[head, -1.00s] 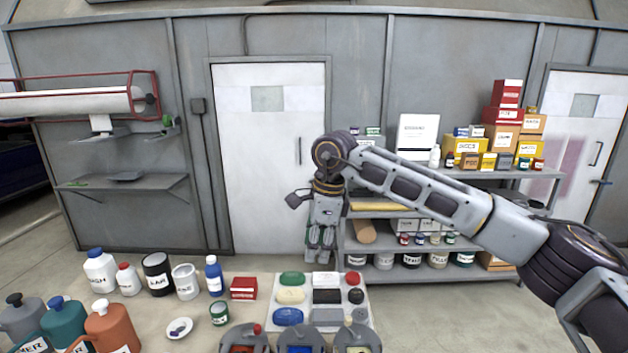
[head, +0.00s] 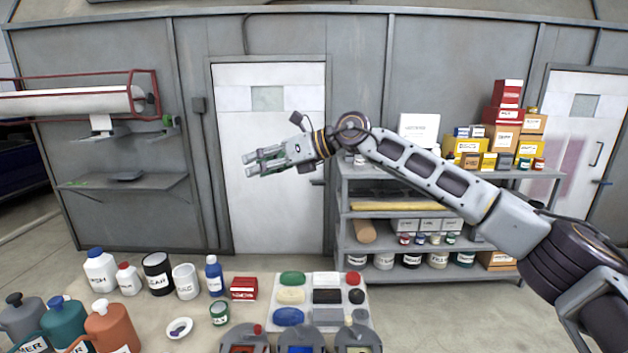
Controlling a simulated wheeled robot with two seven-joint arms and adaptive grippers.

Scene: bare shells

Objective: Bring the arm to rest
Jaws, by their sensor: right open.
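My right arm reaches in from the right side of the head view, raised above the work surface. Its gripper (head: 252,162) points left in front of the white door (head: 268,215). The jaws are open with nothing between them, and the gripper touches nothing that I can see. My left gripper is not in view.
Below are bottles and cans (head: 158,273), a red box (head: 243,289), a white tray (head: 262,318) with sponges and blocks, and several jugs (head: 110,325). A grey shelf unit (head: 395,268) with boxes and tins stands behind the arm. The air around the gripper is clear.

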